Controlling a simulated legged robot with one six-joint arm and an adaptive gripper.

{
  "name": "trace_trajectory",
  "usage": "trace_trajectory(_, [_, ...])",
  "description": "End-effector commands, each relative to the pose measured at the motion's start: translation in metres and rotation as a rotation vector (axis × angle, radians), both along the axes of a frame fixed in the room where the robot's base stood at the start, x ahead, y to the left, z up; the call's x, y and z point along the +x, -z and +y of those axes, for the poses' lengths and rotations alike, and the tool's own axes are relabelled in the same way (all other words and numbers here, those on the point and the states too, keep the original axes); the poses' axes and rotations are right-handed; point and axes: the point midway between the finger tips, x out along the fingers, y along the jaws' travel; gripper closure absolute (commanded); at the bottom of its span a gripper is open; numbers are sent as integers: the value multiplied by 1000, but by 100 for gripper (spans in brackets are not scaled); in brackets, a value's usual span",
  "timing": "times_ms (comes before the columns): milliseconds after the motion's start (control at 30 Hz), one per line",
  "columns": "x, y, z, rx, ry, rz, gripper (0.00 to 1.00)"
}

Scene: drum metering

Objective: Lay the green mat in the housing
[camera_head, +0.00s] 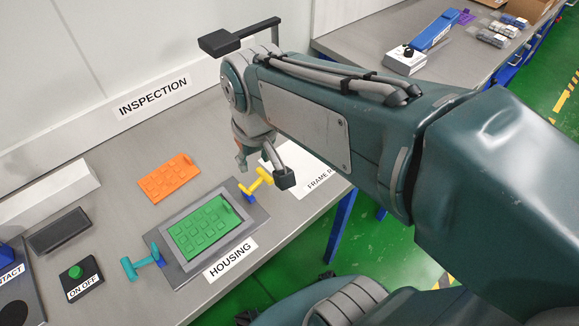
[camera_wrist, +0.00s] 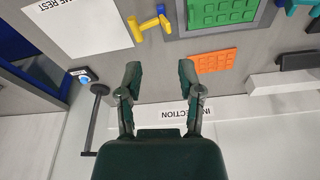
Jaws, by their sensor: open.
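The green mat (camera_head: 205,227), with raised square keys, lies inside the grey rim of the housing (camera_head: 256,214). It appears flat, but I cannot tell whether it is fully seated. In the wrist view, part of the mat (camera_wrist: 222,12) and the housing edge (camera_wrist: 215,29) show at the top, cut off by the frame. My gripper (camera_head: 264,172) is open and empty, above the table beyond the housing's upper right corner and apart from the mat. Its two spread fingers also show in the wrist view (camera_wrist: 160,68).
A yellow clamp handle (camera_head: 257,182) and a teal one (camera_head: 140,265) flank the housing. An orange mat (camera_head: 169,178) lies behind it. A white frame rest sheet (camera_head: 310,172) is at right. A green button box (camera_head: 80,280) stands at left. The inspection ledge (camera_head: 110,105) borders the back.

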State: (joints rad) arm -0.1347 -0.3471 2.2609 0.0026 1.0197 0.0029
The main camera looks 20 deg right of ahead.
Motion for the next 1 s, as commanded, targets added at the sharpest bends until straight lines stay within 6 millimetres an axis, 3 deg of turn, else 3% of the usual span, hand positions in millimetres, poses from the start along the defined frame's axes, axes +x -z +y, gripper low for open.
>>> trace_trajectory(200, [-44,-14,-28,14,83,-177,52])
trace_trajectory(367, [-64,-15,-39,15,120,-261,52])
trace_trajectory(1000, [-69,-14,-41,16,131,-284,52])
